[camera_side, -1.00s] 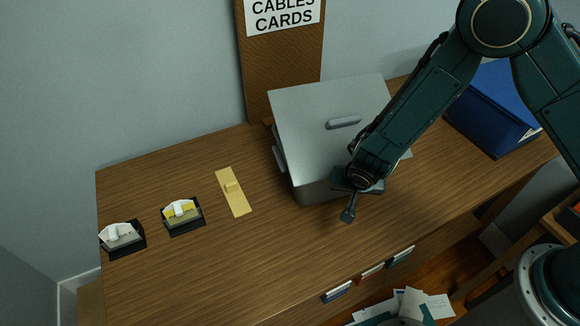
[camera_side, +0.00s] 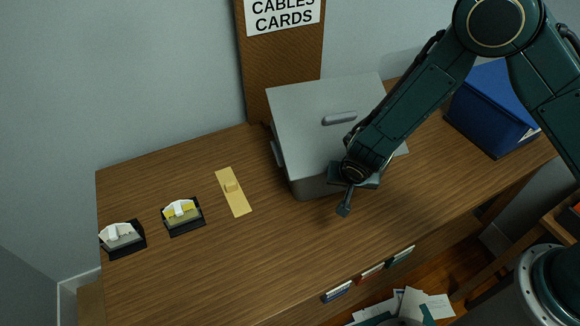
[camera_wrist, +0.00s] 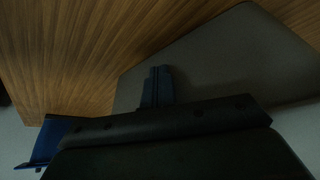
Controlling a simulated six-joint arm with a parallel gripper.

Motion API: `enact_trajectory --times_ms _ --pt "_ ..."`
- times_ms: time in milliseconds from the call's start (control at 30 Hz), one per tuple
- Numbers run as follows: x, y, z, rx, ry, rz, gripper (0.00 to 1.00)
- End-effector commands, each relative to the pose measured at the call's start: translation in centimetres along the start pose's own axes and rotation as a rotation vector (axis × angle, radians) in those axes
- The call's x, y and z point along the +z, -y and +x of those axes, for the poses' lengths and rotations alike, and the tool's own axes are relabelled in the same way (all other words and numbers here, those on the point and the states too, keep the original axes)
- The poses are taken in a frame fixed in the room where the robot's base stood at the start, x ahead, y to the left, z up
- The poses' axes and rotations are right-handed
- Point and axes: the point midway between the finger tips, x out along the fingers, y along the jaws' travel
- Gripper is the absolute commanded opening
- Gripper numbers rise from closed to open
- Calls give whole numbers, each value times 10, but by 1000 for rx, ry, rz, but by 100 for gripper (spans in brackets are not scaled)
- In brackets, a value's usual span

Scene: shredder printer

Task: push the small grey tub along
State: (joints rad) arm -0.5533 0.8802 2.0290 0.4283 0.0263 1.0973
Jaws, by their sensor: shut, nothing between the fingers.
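The grey tub (camera_side: 315,110), a box with a flat top and a bar-shaped handle, stands upright on the wooden desk toward the back wall. My gripper (camera_side: 344,210) is shut and empty, pointing down at the tub's near right side. My wrist covers part of that side, and I cannot tell exactly where they touch. In the wrist view my gripper (camera_wrist: 157,88) shows dark fingers together in front of a plain grey face of the tub (camera_wrist: 225,60).
A blue bin (camera_side: 495,110) stands at the desk's right end. A brown board (camera_side: 283,65) stands behind the tub. The front middle of the desk is clear.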

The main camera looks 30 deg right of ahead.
Motion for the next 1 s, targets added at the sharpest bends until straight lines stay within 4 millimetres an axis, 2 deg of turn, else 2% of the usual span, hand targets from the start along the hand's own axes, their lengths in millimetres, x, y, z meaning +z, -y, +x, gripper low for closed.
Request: enact_trajectory --times_ms 1000 --pt "-26 20 14 0 1 0 0"
